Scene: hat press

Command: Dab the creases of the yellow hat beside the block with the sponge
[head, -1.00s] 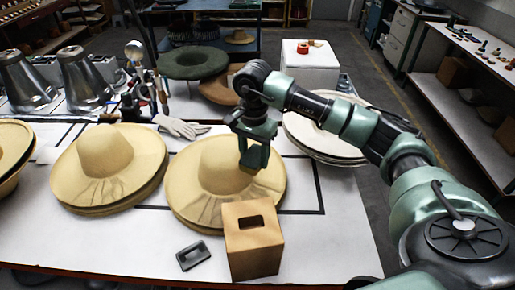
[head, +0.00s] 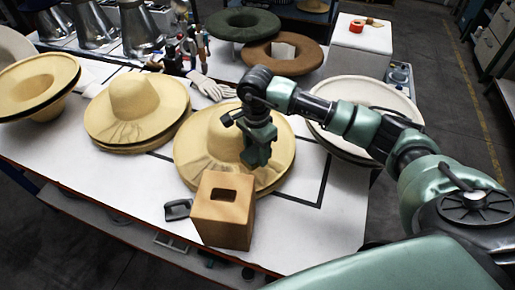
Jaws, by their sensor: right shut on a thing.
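The yellow hat (head: 199,141) lies brim down on the white table, just behind the tan block with a slot (head: 222,222). My right gripper (head: 257,158) points down over the right side of this hat, at the crown's right front. It is shut on the sponge, which is mostly hidden behind the fingers. Whether the sponge touches the felt cannot be told. My left gripper is out of view.
Another straw-coloured hat (head: 137,100) sits to the left, and an upturned one (head: 38,82) farther left. A small dark tool (head: 178,209) lies left of the block. White gloves (head: 210,87) lie behind. Pale hats (head: 375,92) are stacked at right.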

